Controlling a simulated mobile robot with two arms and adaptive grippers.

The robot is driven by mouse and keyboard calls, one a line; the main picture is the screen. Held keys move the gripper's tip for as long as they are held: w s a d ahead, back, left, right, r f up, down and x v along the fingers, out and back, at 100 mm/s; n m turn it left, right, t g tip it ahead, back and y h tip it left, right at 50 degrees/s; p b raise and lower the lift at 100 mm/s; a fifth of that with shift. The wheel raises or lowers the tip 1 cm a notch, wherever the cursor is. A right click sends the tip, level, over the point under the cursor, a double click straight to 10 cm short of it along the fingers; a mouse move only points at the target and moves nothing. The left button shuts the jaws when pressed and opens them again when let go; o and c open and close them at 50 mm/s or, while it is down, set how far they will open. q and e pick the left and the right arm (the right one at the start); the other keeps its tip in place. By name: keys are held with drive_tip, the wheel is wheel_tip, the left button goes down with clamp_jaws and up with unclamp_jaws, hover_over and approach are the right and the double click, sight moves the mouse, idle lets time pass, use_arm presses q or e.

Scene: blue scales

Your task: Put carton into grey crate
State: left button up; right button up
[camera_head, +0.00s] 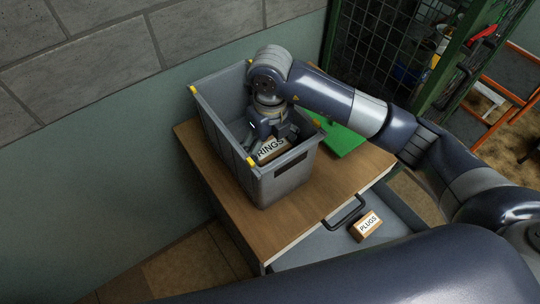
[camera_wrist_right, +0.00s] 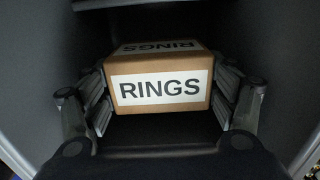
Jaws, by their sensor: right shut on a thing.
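The carton (camera_wrist_right: 160,82), a brown box with a white label reading RINGS, is between the fingers of my right gripper (camera_wrist_right: 160,100) in the right wrist view. The fingers press on its left and right sides. In the head view the carton (camera_head: 270,148) shows low inside the grey crate (camera_head: 285,182), partly hidden by the crate's front wall and by my right gripper (camera_head: 272,133). The crate has yellow corner pieces and stands on a wooden-topped cabinet. I cannot tell whether the carton touches the crate's floor. My left gripper is not in view.
A second box labelled PLUGS (camera_head: 366,225) lies in the open grey drawer (camera_head: 330,247) below the wooden top (camera_head: 345,175). A green flat item (camera_head: 343,140) lies right of the crate. A wall is behind, and a green mesh cage (camera_head: 385,45) stands at the back right.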

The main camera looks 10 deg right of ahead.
drive_tip(key=shift+f, duration=0.6)
wheel_tip(320, 180, down, 3)
drive_tip(key=shift+f+p, duration=0.1)
drive_tip(key=shift+p, duration=0.45)
drive_tip(key=shift+f, duration=0.25)
drive_tip(key=shift+f+b, duration=0.3)
drive_tip(key=o, duration=1.1)
drive_tip(key=shift+r, duration=0.1)
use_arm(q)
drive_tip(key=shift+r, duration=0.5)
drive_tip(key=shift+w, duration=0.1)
